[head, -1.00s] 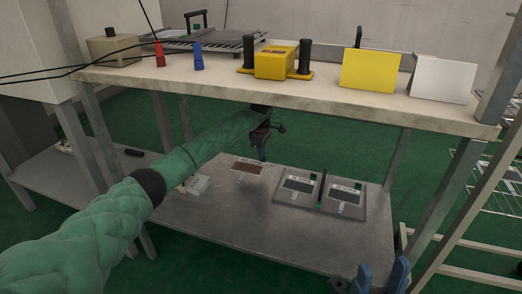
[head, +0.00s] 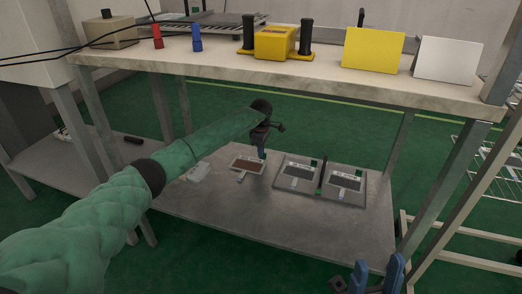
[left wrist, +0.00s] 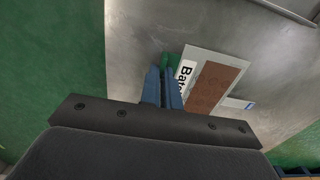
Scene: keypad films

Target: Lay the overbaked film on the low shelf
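The overbaked film (head: 248,165), a pale card with a brown patch, is over the low shelf (head: 250,225), left of the tray with two films. It also shows in the left wrist view (left wrist: 213,88), with lettering along one edge and a green tab beside the fingertips. My left gripper (head: 262,154) points down at the film's far right corner. Its blue fingers are close together (left wrist: 162,70) and look shut on the green tab. I cannot tell whether the film touches the shelf. My right gripper (head: 377,277) is at the bottom edge, blue fingers apart, empty.
A tray (head: 319,184) with two grey-patched films (head: 299,175) stands right of the overbaked film. The low shelf's front is clear.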

